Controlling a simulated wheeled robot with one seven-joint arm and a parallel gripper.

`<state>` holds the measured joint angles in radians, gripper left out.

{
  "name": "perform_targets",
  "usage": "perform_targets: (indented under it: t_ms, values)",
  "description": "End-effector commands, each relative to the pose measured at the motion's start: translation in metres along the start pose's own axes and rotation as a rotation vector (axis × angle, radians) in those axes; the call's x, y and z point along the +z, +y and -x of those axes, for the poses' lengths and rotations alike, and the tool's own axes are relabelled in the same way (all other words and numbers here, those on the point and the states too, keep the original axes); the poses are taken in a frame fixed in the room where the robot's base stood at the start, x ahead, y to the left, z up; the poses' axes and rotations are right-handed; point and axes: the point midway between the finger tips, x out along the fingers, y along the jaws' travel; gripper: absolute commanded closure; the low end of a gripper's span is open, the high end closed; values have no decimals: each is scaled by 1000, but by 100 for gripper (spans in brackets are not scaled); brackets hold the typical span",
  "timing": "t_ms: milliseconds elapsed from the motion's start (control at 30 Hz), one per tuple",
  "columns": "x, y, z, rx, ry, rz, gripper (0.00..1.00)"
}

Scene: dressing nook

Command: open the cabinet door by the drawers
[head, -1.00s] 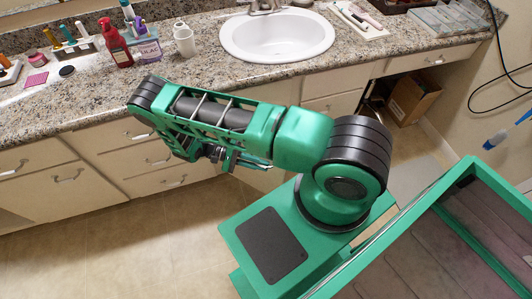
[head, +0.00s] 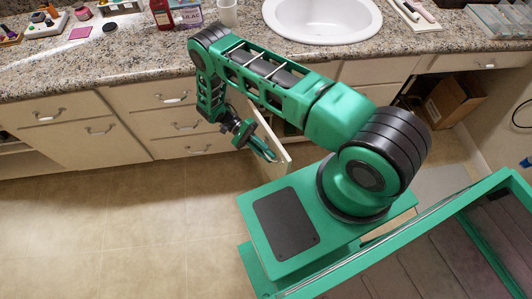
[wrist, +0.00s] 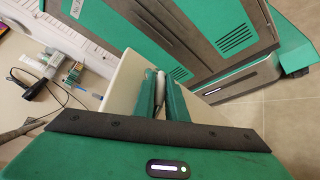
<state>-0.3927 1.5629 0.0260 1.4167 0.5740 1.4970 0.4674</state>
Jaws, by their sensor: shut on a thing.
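The cabinet door (head: 272,140) stands swung out from the cabinet front, to the right of the drawers (head: 185,125). Part of the dark cabinet inside (head: 284,127) shows behind it. My gripper (head: 268,153) is at the door's outer side, shut on the door handle. In the wrist view, the fingers of my gripper (wrist: 162,92) close around the pale handle (wrist: 160,80), and the pale door panel (wrist: 125,88) shows beside them. My fingers hide most of the handle.
The granite counter (head: 120,62) with a sink (head: 322,20) runs above the cabinets. My base stands close in front of the door. A cardboard box (head: 452,100) sits under the counter at right. The floor (head: 130,220) at left is clear.

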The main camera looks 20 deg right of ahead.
Motion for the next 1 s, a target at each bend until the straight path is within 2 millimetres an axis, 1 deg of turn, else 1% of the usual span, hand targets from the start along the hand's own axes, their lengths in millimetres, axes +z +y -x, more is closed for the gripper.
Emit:
perform_targets:
  t_ms: [33, 100, 133, 167, 467, 567, 667, 767, 800, 833, 867, 1000]
  values:
    - [-1, 1, 5, -8, 5, -3, 100]
    - [-1, 1, 5, -8, 5, -3, 100]
    - [-1, 1, 5, -8, 5, -3, 86]
    - [-1, 1, 5, -8, 5, -3, 81]
    - [-1, 1, 2, -3, 3, -1, 81]
    - [2, 5, 3, -3, 3, -1, 81]
    - [7, 13, 6, -3, 2, -1, 81]
    - [14, 27, 12, -4, 2, -2, 80]
    - [18, 34, 15, -5, 3, -3, 75]
    - [21, 38, 16, -5, 3, -3, 79]
    - [30, 36, 15, -4, 3, -1, 81]
    - [60, 36, 14, -3, 2, 1, 81]
